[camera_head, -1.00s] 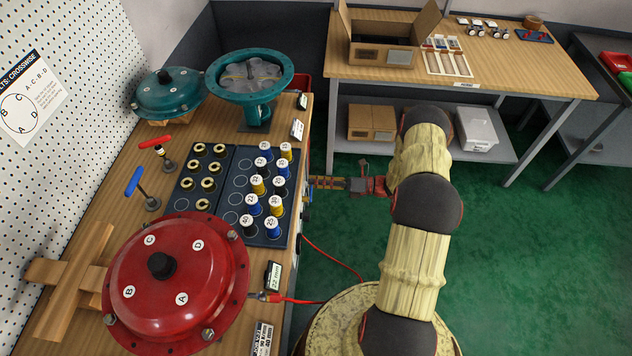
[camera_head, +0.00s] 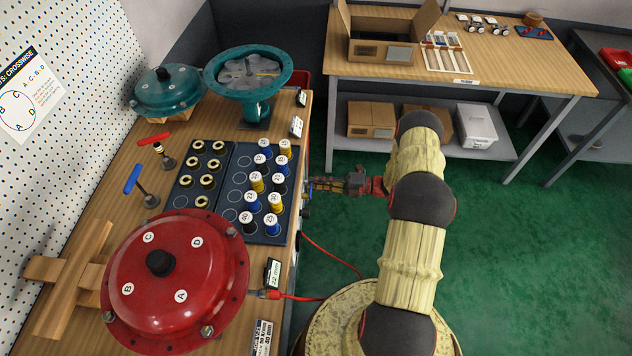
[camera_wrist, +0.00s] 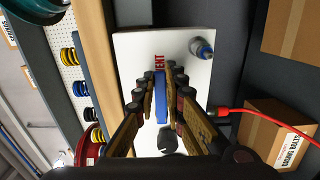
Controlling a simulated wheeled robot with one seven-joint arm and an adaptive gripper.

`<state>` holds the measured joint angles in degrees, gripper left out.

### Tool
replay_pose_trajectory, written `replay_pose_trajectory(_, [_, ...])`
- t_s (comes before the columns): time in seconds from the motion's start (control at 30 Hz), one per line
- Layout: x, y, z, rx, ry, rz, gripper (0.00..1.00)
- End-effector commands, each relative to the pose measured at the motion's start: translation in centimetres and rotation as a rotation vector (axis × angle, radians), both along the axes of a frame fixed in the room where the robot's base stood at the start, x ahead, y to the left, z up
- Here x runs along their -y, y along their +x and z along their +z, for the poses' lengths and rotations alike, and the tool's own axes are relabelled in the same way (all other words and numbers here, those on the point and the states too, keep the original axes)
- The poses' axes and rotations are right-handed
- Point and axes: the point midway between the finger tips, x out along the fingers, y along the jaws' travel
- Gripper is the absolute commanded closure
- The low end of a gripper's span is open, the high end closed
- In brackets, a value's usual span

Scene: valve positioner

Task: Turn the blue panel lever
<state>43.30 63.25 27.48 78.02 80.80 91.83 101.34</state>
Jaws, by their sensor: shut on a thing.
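The blue panel lever (camera_wrist: 161,104) is on the white panel (camera_wrist: 140,48) in the wrist view. It runs up and down the picture, its upper end beside red letters that read "ENT". A dark round part (camera_wrist: 169,140) shows at its lower end. My gripper (camera_wrist: 162,82) is shut on the lever, with a finger on each side of it. In the head view my gripper (camera_head: 318,185) is at the bench's front side, and the lever is largely hidden there.
A silver fitting with a blue collar (camera_wrist: 202,48) stands out from the panel, right of the lever. A red hose (camera_head: 335,258) hangs by the bench front. A red domed casing (camera_head: 205,262) and a dark tray (camera_head: 240,222) of spools stand on the bench. Green floor is open to the right.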

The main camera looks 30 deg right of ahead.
Motion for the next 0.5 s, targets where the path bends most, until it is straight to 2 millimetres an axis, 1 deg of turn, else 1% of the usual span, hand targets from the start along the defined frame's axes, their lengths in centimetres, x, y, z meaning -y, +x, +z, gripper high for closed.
replay_pose_trajectory(0.47, [0.11,0.06,-0.12,-0.01,0.004,-0.003,1.0])
replay_pose_trajectory(0.5, [0.11,0.05,-0.13,-0.01,0.004,-0.003,0.86])
